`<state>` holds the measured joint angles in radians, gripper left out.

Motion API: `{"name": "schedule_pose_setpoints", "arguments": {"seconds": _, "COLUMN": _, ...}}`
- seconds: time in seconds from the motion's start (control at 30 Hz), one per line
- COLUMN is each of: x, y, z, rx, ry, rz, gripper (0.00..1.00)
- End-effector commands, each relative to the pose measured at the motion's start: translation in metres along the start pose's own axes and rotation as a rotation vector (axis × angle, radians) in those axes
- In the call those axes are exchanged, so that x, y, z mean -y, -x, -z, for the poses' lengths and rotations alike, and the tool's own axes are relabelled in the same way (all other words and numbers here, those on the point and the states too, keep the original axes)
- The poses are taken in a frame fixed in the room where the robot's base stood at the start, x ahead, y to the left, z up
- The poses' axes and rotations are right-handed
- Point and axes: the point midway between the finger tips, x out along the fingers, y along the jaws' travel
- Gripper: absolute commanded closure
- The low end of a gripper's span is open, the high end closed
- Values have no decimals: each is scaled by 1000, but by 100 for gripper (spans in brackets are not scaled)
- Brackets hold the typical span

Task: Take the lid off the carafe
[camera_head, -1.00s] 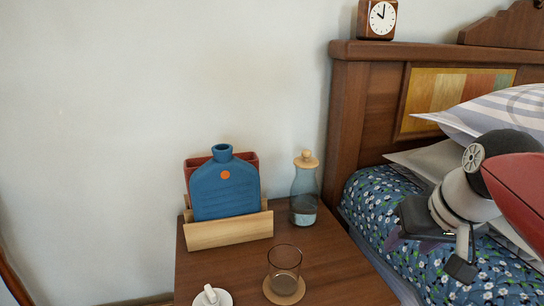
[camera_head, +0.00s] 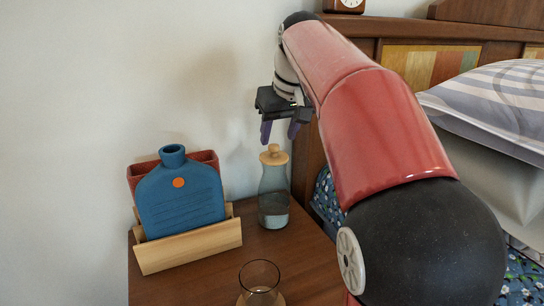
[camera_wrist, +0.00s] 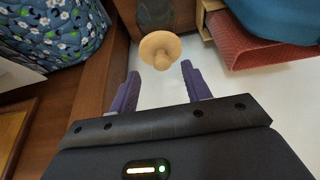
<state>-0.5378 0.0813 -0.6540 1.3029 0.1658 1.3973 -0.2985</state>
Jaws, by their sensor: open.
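The glass carafe (camera_head: 273,200) stands upright on the wooden bedside table, beside the blue bottle. Its round wooden lid (camera_head: 273,156) with a small knob sits on its mouth. In the wrist view the lid (camera_wrist: 160,46) is seen from above, with its knob pointing toward the fingers. My gripper (camera_head: 280,132) is open and empty, just above the lid, fingers pointing down. In the wrist view my gripper's purple fingertips (camera_wrist: 160,70) lie to either side of the knob's line, apart from it.
A blue bottle (camera_head: 180,200) and a red item (camera_head: 205,158) stand in a wooden holder (camera_head: 190,250) left of the carafe. A drinking glass (camera_head: 259,283) is in front. The bed's headboard (camera_head: 395,50) rises at right, and the wall is close behind.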

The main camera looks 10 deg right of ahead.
Motion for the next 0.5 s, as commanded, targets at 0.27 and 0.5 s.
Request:
{"name": "schedule_pose_setpoints", "arguments": {"seconds": 0.27, "x": 3, "y": -40, "z": 1, "rx": 2, "ry": 1, "rz": 0, "gripper": 52}}
{"name": "schedule_pose_setpoints", "arguments": {"seconds": 0.5, "x": 3, "y": -40, "z": 2, "rx": 0, "ry": 1, "rz": 0, "gripper": 55}}
